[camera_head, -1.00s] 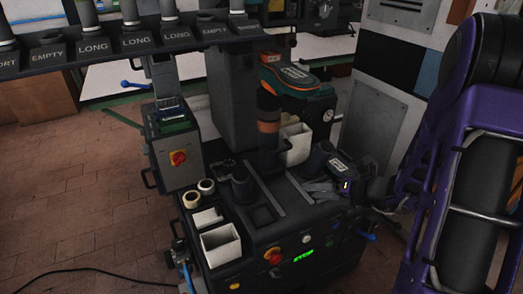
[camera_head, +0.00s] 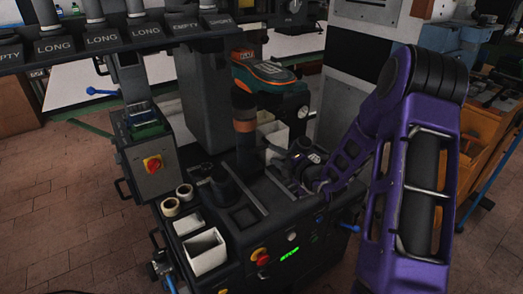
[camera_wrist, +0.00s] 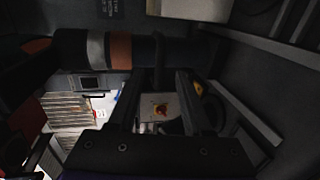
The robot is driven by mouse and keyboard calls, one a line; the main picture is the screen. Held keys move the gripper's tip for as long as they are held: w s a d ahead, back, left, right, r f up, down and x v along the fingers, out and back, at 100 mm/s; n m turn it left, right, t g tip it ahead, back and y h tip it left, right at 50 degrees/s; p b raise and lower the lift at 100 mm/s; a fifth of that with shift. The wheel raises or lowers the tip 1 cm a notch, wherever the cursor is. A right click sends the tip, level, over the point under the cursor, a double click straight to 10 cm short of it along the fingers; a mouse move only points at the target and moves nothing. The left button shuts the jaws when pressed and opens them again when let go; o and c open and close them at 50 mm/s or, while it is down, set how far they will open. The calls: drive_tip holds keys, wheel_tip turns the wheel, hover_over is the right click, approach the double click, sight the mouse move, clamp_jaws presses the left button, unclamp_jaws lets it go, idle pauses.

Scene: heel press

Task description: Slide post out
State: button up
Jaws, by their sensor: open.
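The post (camera_head: 245,128) is a dark upright cylinder with an orange-brown band. It stands on the dark bed of the press, beneath the teal and orange press head (camera_head: 270,72). My gripper (camera_head: 305,168) is low over the right side of the bed, to the right of the post and apart from it. Its shape is hard to make out there against dark parts. In the wrist view my gripper (camera_wrist: 160,82) shows two separated dark fingers with nothing held between them. A banded cylinder, seemingly the post (camera_wrist: 119,47), lies across the picture beyond the fingertips.
A dark short cylinder (camera_head: 223,187) stands on the left of the bed. White bins (camera_head: 206,250) and tape rolls (camera_head: 184,192) sit at front left. A labelled rack (camera_head: 100,43) crosses the upper left. A control box (camera_head: 152,163) with a red knob stands left.

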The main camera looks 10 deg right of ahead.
sight(262, 148)
drive_tip(key=x, duration=0.8)
drive_tip(key=shift+w+a+b, duration=0.1)
drive_tip(key=shift+w+b, duration=0.05)
drive_tip(key=shift+b, duration=0.25)
drive_tip(key=shift+c, duration=0.2)
clamp_jaws()
idle(0.7)
